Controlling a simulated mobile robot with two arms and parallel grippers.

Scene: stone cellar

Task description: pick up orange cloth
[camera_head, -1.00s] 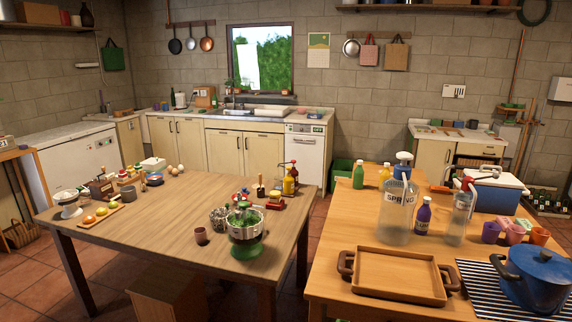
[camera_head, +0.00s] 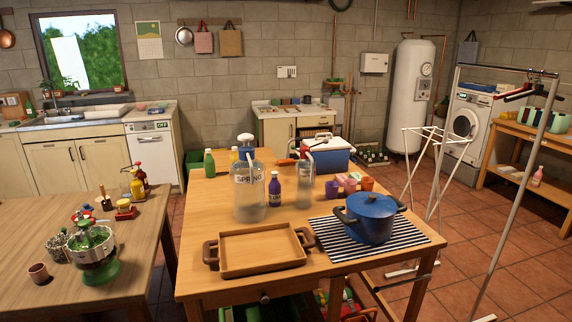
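I cannot make out a clear orange cloth in the head view. A small flat orange-brown item (camera_head: 286,161) lies on the right-hand wooden table (camera_head: 200,220), left of the blue and white cooler (camera_head: 328,158). It is partly hidden behind the bottles and too small to tell what it is. Neither of my grippers is in view.
The table also bears a wooden tray (camera_head: 262,268), a large clear bottle (camera_head: 249,205), a blue pot (camera_head: 370,222) on a striped mat (camera_head: 330,240), and several cups. Another cluttered table (camera_head: 130,225) stands left. A drying rack (camera_head: 435,150) stands right.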

